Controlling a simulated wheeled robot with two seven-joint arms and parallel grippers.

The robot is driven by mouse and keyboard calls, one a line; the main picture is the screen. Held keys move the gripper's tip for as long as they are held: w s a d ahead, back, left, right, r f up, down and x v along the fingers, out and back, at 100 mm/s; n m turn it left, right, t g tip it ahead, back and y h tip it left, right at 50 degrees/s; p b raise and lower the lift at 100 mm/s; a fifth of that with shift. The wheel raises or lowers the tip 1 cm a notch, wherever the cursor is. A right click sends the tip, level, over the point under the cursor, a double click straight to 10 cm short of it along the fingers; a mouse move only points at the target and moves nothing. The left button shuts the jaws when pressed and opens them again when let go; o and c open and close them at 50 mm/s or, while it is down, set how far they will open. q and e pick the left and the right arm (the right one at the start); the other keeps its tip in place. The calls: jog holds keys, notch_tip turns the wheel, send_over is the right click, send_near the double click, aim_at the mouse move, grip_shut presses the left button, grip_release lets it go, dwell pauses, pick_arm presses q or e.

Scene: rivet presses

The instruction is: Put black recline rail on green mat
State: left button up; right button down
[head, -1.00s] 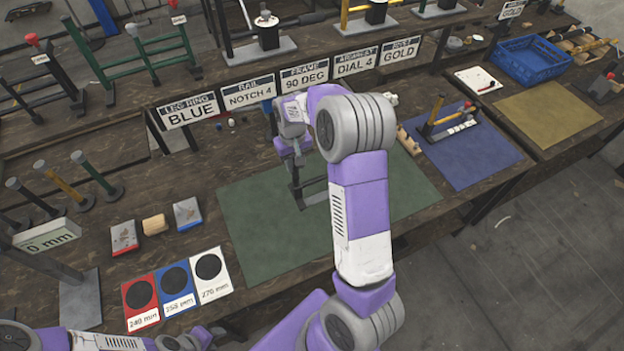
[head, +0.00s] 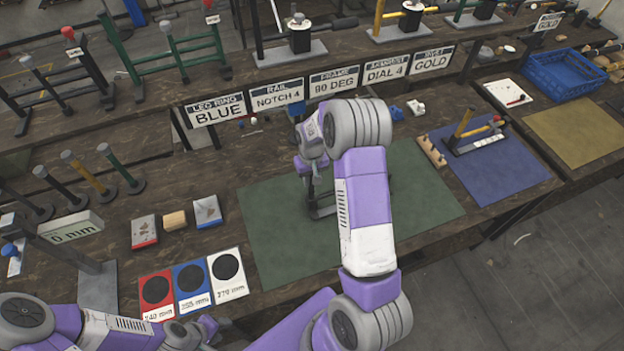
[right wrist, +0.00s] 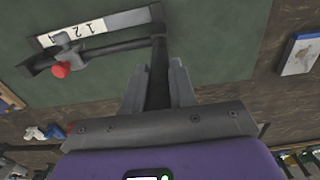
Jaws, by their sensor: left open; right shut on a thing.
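The black recline rail (head: 322,207) is over the green mat (head: 275,235) in the head view, partly hidden by my right arm. In the right wrist view the rail (right wrist: 110,46) shows a white numbered strip and a red knob, with the green mat (right wrist: 215,30) behind it. My right gripper (right wrist: 160,85) is shut on the rail's dark bar; it also shows in the head view (head: 310,180). I cannot tell whether the rail touches the mat. My left gripper (head: 208,332) is open and empty at the lower left, away from the rail.
Red, blue and white cards (head: 192,285) lie left of the mat. A wooden peg block (head: 432,151) stands at its right, before a blue mat (head: 500,175) bearing a yellow-post frame (head: 465,130). Label signs (head: 277,94) line the back. The mat's front is clear.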

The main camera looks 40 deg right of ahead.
jog(key=shift+w+d+f, duration=0.1)
jog(key=shift+f, duration=0.45)
jog(key=shift+f, duration=0.1)
jog(key=c, duration=0.9)
grip_release()
